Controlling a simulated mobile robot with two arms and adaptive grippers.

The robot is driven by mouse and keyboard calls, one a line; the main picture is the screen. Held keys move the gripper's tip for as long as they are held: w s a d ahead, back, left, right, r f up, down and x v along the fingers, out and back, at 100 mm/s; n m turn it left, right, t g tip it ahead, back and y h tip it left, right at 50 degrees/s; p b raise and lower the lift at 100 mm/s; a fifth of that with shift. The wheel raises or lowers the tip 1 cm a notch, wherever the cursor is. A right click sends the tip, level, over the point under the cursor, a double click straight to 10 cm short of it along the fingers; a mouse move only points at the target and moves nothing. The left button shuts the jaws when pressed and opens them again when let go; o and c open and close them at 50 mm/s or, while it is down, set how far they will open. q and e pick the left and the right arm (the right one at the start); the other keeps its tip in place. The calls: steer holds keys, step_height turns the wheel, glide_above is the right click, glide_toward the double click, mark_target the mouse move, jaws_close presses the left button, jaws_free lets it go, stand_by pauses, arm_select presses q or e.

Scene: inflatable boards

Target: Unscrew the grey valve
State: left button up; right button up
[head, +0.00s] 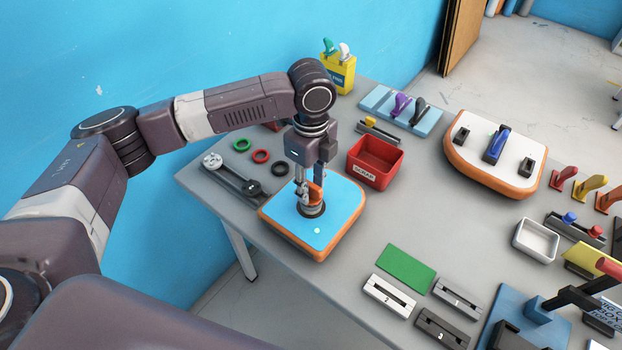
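A small board with a blue top and orange sides (336,228) lies at the near left of the table. A dark grey round fitting (312,211) sits on its top; I cannot tell for sure that this is the grey valve. My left gripper (309,195) points straight down over this fitting, with its fingertips right at it. An orange part (316,190) shows between or beside the fingers. The fingers hide much of the fitting, and I cannot tell whether they grip it. My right gripper is not in view.
A red bin (376,162) stands just right of my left gripper. Green, red and black rings (260,156) and a dark bar tool (235,178) lie left of it. A white-topped board (486,165) with a blue part is farther right. Bare table lies right of the blue board.

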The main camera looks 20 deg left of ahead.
arm_select(q)
steer(key=c, duration=0.8)
jaws_close()
steer(key=shift+r+n+p, duration=0.15)
steer(key=shift+n+p, duration=0.45)
steer(key=shift+p, duration=0.4)
steer(key=shift+n+p, duration=0.9)
steer(key=shift+p, duration=0.35)
